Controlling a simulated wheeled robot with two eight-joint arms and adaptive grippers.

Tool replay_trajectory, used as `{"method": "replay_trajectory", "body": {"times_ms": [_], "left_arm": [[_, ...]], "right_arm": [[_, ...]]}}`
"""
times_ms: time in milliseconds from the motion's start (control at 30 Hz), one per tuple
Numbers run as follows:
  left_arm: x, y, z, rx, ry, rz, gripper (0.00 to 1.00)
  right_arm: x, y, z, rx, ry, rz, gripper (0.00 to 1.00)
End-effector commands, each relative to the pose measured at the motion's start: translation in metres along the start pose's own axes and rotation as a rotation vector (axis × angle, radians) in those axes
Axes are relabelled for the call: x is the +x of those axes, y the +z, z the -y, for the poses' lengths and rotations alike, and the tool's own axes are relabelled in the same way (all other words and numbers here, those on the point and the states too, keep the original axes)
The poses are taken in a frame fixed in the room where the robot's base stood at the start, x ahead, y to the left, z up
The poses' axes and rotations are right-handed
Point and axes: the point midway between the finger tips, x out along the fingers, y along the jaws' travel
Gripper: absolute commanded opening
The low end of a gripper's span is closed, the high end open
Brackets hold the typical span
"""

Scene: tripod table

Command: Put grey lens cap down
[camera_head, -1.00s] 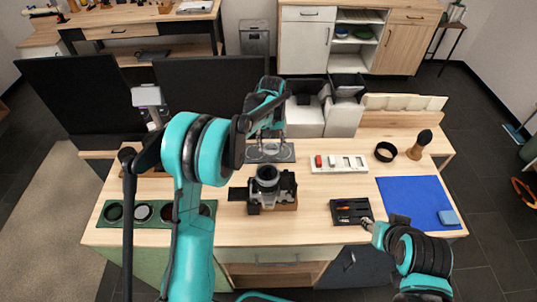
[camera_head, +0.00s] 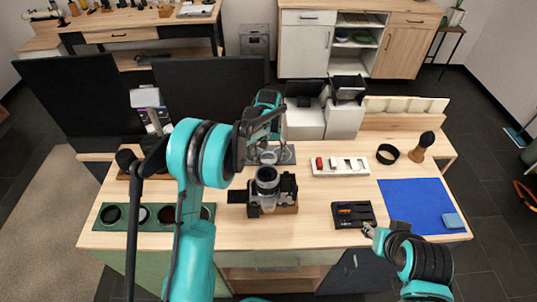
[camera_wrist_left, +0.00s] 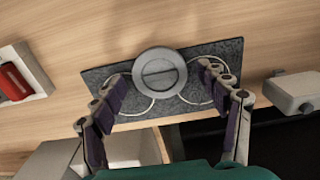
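The grey lens cap (camera_wrist_left: 160,72) is a round disc with a bar across its middle. In the wrist view it lies over the dark grey mat (camera_wrist_left: 95,77), overlapping the inner parts of two pale ring outlines. In the head view the cap (camera_head: 268,157) shows small on the mat (camera_head: 287,157), below my left gripper (camera_head: 266,150). In the wrist view the left gripper's fingers (camera_wrist_left: 161,76) are spread on either side of the cap, with gaps showing. My right gripper (camera_head: 369,229) is low beside the black tray; its fingers are too small to read.
A camera (camera_head: 268,188) stands in front of the mat. A white holder with a red item (camera_head: 340,166) is to the right. The black tray (camera_head: 353,214) and blue mat (camera_head: 408,205) lie front right; a green lens tray (camera_head: 127,226) lies front left. Grey bins (camera_head: 340,118) stand behind.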

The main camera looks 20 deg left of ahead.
Motion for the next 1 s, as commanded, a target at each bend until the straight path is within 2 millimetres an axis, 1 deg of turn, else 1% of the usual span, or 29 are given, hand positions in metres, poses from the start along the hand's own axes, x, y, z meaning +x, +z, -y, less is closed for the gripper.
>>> {"method": "replay_trajectory", "body": {"times_ms": [233, 367, 467, 700, 800, 900, 1000], "left_arm": [[-0.001, 0.0, 0.0, 0.0, 0.0, 0.0, 0.76], [-0.01, 0.0, 0.0, 0.0, 0.0, 0.0, 0.76], [-0.026, 0.0, 0.0, 0.0, 0.0, 0.0, 0.76], [-0.081, 0.0, 0.0, 0.0, 0.0, 0.0, 0.76], [-0.1, 0.0, 0.0, 0.0, 0.0, 0.0, 0.76], [-0.113, 0.0, 0.0, 0.0, 0.0, 0.0, 0.76], [-0.121, 0.0, 0.0, 0.0, 0.0, -0.001, 0.76]], "right_arm": [[0.0, 0.0, 0.0, 0.0, 0.0, 0.0, 0.4], [-0.004, -0.003, 0.0, 0.0, 0.0, 0.0, 0.4], [-0.009, -0.006, 0.0, 0.0, 0.0, 0.0, 0.4], [-0.022, -0.016, 0.0, 0.0, 0.0, 0.0, 0.4], [-0.026, -0.018, 0.0, 0.0, 0.0, 0.0, 0.4], [-0.028, -0.02, 0.0, 0.0, 0.0, 0.0, 0.4], [-0.029, -0.021, 0.0, 0.0, 0.0, 0.0, 0.4]]}}
